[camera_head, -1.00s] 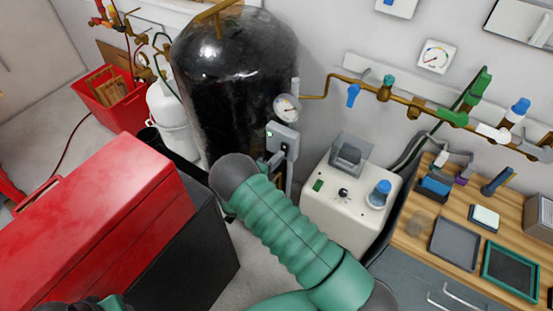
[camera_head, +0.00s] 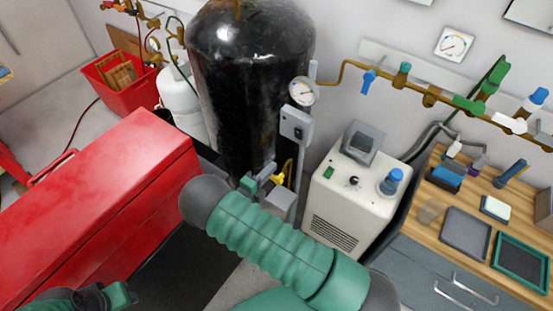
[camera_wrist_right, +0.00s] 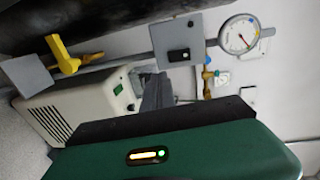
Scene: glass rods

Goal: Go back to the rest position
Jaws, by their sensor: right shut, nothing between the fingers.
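My right arm (camera_head: 270,240), green and ribbed, reaches across the lower middle of the head view. My right gripper (camera_head: 266,171) shows small beyond its dark end, in front of the black tank's base and beside the yellow valve handle (camera_head: 278,179). It is shut and empty. In the right wrist view its green housing with a lit strip fills the bottom; the fingertips are not clear there. The yellow handle (camera_wrist_right: 64,56) stands apart from that housing, at upper left. My left gripper (camera_head: 118,295) shows partly at the bottom left, by the red chest; its fingers are unclear.
The black tank (camera_head: 235,85) stands behind my right gripper. A red chest (camera_head: 105,200) fills the left. A white machine (camera_head: 340,205) and a wooden bench (camera_head: 440,220) with trays are on the right. A pressure gauge (camera_head: 303,91) and grey box (camera_head: 296,124) stand close by.

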